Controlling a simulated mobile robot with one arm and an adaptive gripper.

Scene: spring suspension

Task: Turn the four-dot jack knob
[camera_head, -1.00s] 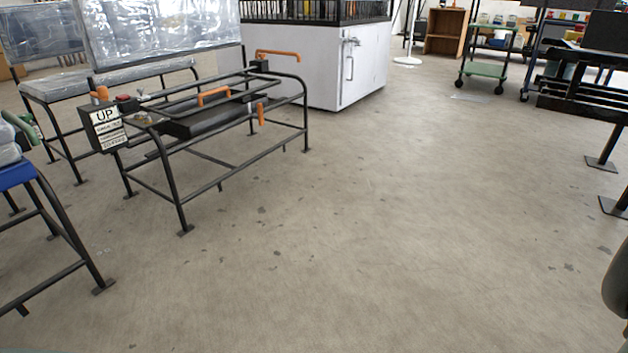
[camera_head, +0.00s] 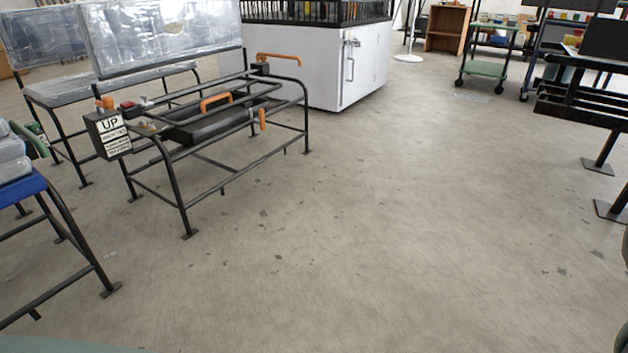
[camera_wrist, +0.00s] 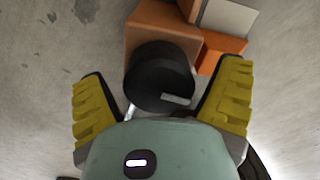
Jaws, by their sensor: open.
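In the wrist view a black round knob (camera_wrist: 160,77) with a short grey bar on its face stands in front of a brown-orange block (camera_wrist: 150,22). No dots can be made out on it, so I cannot tell whether it is the four-dot jack knob. My gripper (camera_wrist: 163,80) is open, with one yellow-padded finger on each side of the knob. Gaps show between the pads and the knob. The head view shows neither the gripper nor a clear jack knob.
In the head view a black tube frame (camera_head: 178,200) with an "UP" sign box (camera_head: 108,135) and orange handles stands at left. A blue-topped table (camera_head: 20,187) is nearer. A white cabinet (camera_head: 318,75) stands behind. The middle floor is clear.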

